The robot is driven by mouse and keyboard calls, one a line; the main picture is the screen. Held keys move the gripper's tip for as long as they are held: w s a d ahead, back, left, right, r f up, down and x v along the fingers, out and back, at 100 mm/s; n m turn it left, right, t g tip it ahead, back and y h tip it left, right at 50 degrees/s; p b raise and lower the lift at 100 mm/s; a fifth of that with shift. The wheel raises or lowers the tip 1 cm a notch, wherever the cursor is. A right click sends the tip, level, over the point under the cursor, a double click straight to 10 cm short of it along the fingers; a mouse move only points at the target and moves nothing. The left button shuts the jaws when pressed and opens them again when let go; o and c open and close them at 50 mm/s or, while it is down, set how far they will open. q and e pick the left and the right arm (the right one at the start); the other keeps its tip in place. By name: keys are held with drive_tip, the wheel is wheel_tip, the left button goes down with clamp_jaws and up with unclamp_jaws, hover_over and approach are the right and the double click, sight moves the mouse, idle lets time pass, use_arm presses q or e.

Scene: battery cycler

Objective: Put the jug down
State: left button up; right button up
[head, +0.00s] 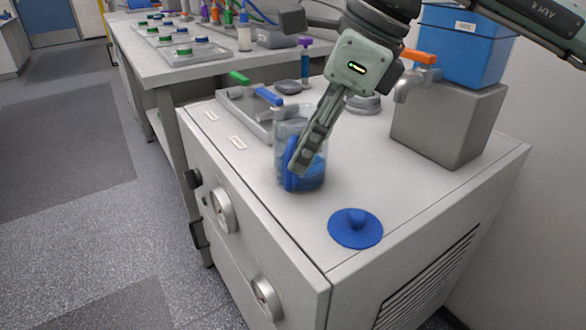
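The clear jug (316,178) has a blue handle and some blue liquid in its lower part. It is upright over the front part of the grey cabinet top (405,195). I cannot tell whether its base touches the top or is just above it. My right gripper (302,165) reaches down from above, its fingers closed at the blue handle on the jug's near side. The fingers hide part of the handle and jug wall. My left gripper is not in view.
A round blue lid (355,228) lies in front of the jug. Behind the jug are a metal tray (236,99) and green- and blue-handled valves. The front right top is clear.

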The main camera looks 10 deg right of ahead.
drive_tip(key=v, duration=0.5)
drive_tip(key=shift+d+r, duration=0.1)
drive_tip(key=shift+r, duration=0.2)
